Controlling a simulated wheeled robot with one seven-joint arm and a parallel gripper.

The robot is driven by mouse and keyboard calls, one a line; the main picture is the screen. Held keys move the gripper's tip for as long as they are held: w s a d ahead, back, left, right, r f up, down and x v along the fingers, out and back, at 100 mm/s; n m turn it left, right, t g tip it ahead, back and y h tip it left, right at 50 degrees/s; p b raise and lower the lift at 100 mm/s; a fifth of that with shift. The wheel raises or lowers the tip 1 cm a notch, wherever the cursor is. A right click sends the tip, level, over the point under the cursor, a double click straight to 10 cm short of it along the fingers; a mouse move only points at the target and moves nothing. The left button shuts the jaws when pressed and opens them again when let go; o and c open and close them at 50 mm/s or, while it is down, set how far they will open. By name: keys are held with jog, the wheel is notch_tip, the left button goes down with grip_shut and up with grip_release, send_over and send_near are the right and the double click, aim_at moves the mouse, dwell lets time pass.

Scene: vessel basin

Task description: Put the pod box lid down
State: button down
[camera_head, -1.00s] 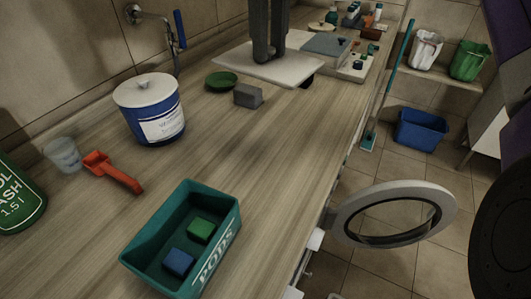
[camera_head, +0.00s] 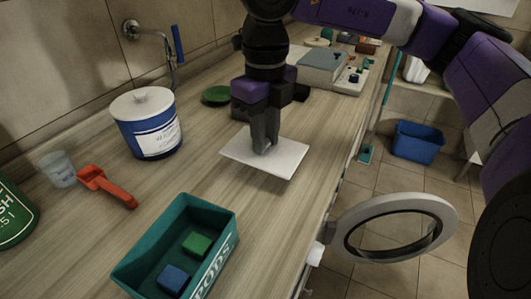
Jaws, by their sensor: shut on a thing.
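The pod box lid is a flat white rectangular plate (camera_head: 283,160), level over the wooden counter just behind the pod box. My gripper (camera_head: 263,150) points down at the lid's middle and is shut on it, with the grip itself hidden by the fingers. I cannot tell whether the lid touches the counter or hangs slightly above it. The teal pod box (camera_head: 140,250), marked PODS, stands open in front, with a green pod (camera_head: 198,243) and a blue pod (camera_head: 173,279) inside.
A blue and white tub (camera_head: 148,127), a red scoop (camera_head: 107,185) and a clear cup (camera_head: 58,170) stand at the left. A green dish (camera_head: 216,95) lies behind the lid. An open round washer door (camera_head: 395,227) juts out right of the counter edge.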

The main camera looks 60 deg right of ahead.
jog(key=shift+f, duration=2.2)
jog(key=shift+f+b, duration=0.15)
jog(key=shift+b, duration=0.2)
jog(key=c, duration=1.2)
grip_release()
jog(key=shift+c, duration=0.2)
notch_tip(320, 180, up, 12)
jog(key=shift+r+p, duration=0.2)
jog(key=shift+p, duration=0.3)
